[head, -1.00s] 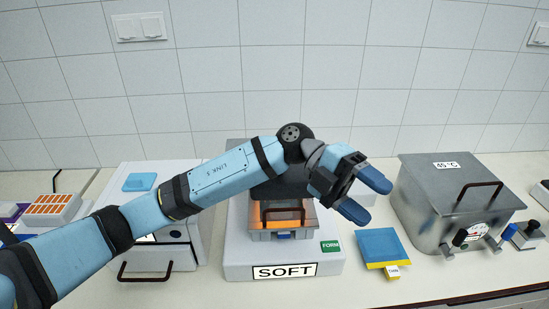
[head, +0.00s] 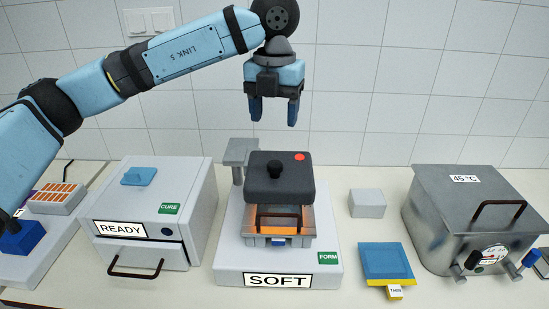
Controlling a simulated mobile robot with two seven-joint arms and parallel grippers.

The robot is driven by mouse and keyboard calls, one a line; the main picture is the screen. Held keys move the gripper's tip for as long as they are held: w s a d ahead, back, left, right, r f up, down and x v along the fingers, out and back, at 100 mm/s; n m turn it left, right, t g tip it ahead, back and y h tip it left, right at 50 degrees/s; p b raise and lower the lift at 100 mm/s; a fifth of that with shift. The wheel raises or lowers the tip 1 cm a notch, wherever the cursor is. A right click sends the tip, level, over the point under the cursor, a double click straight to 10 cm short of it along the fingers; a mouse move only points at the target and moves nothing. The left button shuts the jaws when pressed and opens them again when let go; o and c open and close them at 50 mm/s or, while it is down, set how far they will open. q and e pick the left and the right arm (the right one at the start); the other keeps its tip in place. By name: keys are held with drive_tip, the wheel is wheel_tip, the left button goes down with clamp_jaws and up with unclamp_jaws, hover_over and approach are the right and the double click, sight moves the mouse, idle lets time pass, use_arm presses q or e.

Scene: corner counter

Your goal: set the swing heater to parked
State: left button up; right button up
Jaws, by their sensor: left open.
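The swing heater (head: 279,182) is a dark box with a black knob on top and a red dot at its far right corner. It sits over the back part of a glowing orange tray (head: 280,221) on the grey machine labelled SOFT (head: 230,255). A grey post with a flat square top (head: 239,152) stands behind the heater's left side, with nothing on it. My left gripper (head: 273,117) points down, open and empty, well above the heater and apart from it. My right gripper is not in view.
A machine labelled READY (head: 190,190) with a drawer handle stands left. Right are a small grey block (head: 367,204), a blue pad with yellow edge (head: 386,262) and a metal 45 °C tank (head: 460,205). A blue block (head: 22,238) lies far left. Space above the counter is open.

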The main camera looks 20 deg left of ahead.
sight(275, 164)
use_arm(q)
wheel_tip(275, 164, down, 11)
drive_tip(key=shift+r+p, duration=0.1)
drive_tip(key=shift+p, duration=0.5)
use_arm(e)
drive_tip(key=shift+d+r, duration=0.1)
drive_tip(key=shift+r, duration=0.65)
